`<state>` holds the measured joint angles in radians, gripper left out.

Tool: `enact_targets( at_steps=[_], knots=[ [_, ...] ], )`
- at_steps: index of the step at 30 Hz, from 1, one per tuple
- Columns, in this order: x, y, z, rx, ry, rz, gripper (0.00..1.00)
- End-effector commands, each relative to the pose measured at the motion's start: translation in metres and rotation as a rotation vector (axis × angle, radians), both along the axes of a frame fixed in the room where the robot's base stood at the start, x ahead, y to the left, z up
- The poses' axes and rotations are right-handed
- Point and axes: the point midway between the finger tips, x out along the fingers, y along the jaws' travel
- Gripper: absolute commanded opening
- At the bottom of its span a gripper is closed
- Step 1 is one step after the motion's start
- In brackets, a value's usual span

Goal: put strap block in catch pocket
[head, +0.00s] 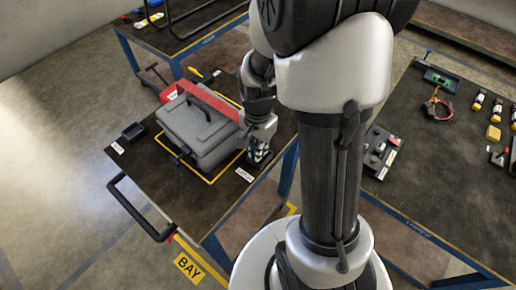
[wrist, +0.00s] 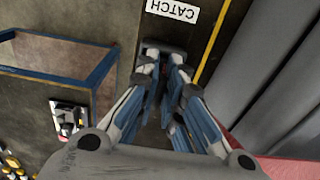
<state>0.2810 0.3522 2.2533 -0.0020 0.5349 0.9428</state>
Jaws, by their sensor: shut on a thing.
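My gripper (head: 258,157) is low over the right corner of the cart top, beside the grey case. In the wrist view its fingers (wrist: 162,66) are close together, shut on the strap block, which is mostly hidden between them. The catch pocket (wrist: 164,44) shows as a dark rim at the fingertips, beside the white CATCH label (wrist: 172,10). The fingertips are over or inside the pocket; I cannot tell how deep. The pocket's inside and the block's lower end are hidden.
The grey case (head: 197,128) with a red strap band (head: 211,101) lies within a yellow outline close to my gripper. A black box (head: 132,131) stands at the cart's left side. A tool bench (head: 425,165) is on the right. The cart's front left is clear.

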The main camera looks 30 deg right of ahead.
Motion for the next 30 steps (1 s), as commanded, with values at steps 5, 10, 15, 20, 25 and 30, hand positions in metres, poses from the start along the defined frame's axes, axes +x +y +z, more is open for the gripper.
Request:
enact_targets(
  at_steps=[5,10,15,20,25,30],
  knots=[
    [0.0,0.0,-0.004,0.0,0.0,0.0,0.0],
    [0.0,0.0,-0.003,0.0,0.0,0.0,0.19],
    [0.0,0.0,-0.003,0.0,0.0,0.0,0.28],
    [0.0,0.0,-0.003,0.0,0.0,0.0,0.28],
    [0.0,0.0,0.0,0.0,0.0,0.0,0.28],
    [0.001,0.0,0.025,-0.001,-0.005,0.0,0.28]
  ],
)
